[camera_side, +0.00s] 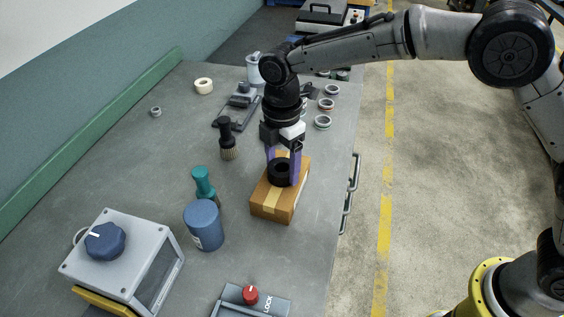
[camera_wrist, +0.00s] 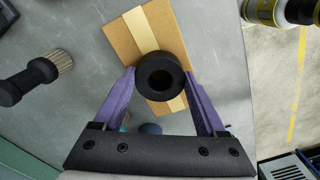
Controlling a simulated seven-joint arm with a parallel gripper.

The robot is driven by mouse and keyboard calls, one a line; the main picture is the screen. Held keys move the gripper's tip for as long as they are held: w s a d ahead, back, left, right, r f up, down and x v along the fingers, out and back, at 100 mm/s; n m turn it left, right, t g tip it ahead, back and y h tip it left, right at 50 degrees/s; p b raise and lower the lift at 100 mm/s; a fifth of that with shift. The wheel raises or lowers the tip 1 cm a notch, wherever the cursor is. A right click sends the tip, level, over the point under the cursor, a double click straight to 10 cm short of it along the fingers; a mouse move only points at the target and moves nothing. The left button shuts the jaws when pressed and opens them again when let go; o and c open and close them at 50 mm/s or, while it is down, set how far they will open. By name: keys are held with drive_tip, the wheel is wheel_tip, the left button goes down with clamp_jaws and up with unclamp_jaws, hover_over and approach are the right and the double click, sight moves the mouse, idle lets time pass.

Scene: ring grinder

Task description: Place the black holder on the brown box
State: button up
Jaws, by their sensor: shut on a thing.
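The black holder (camera_side: 280,172) is a short dark ring-like cylinder with a hole in its middle. It also shows in the wrist view (camera_wrist: 143,74), between the purple fingers. My gripper (camera_side: 284,168) is shut on it, one finger on each side. The brown box (camera_side: 272,207) is a cardboard box with a pale tape strip, near the table's right edge. It also shows in the wrist view (camera_wrist: 122,41), behind the holder. The holder is over the box's top; I cannot tell whether it touches it.
A black-handled brush (camera_side: 228,140), a teal-handled tool (camera_side: 204,184) and a blue cylinder (camera_side: 204,224) stand left of the box. A grey machine with a blue knob (camera_side: 105,241) is front left. Several rings (camera_side: 323,121) lie at the back right.

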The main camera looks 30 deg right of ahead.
sight(282, 167)
drive_tip(key=shift+f, duration=0.15)
drive_tip(key=o, duration=1.4)
drive_tip(key=shift+c, duration=0.2)
wheel_tip(282, 167, up, 12)
drive_tip(key=shift+r, duration=0.2)
